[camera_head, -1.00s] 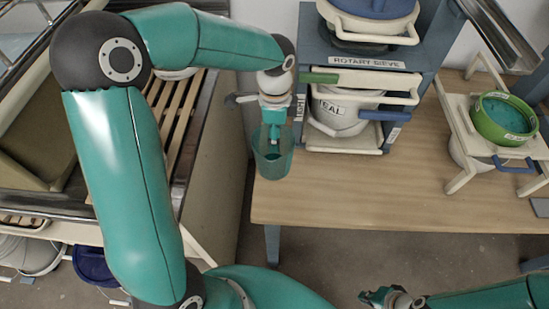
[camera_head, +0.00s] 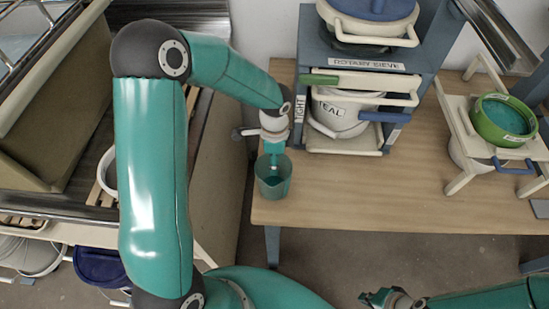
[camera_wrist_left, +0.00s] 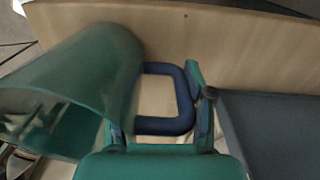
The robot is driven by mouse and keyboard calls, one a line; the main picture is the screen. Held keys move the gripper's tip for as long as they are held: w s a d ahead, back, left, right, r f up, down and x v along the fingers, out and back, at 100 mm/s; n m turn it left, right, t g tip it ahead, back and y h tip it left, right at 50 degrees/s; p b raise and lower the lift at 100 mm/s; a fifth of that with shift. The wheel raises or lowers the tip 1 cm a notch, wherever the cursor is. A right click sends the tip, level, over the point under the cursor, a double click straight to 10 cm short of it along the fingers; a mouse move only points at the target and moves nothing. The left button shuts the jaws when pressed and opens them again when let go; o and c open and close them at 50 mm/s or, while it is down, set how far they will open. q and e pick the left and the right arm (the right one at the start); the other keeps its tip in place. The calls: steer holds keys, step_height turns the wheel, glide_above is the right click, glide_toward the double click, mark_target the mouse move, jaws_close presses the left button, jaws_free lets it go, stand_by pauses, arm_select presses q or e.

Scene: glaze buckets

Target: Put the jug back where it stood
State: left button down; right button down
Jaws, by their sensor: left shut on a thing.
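The jug (camera_head: 273,188) is a translucent green vessel over the left end of the wooden table, and I see into its open top. My left gripper (camera_head: 273,160) is at the jug's far side. In the left wrist view, the jug (camera_wrist_left: 90,80) fills the left side, with its dark blue loop handle (camera_wrist_left: 186,98) between the fingers of my left gripper (camera_wrist_left: 160,118), which is shut on it. I cannot tell whether the jug's base touches the table. My right gripper (camera_head: 388,298) is at the bottom edge, away from the table and partly cut off; its jaw opening is unclear.
A blue-grey rack (camera_head: 312,45) with white buckets stands behind the jug. A green bowl (camera_head: 503,120) sits on a cream stand (camera_head: 450,100) at right. The wooden table (camera_head: 370,195) is clear in the middle and front.

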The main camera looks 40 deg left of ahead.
arm_select(q)
steer(key=shift+f, duration=0.1)
steer(key=shift+c, duration=2.1)
jaws_free()
step_height(320, 180, up, 12)
steer(key=shift+w+a+r, duration=0.1)
steer(key=shift+w+r, duration=0.05)
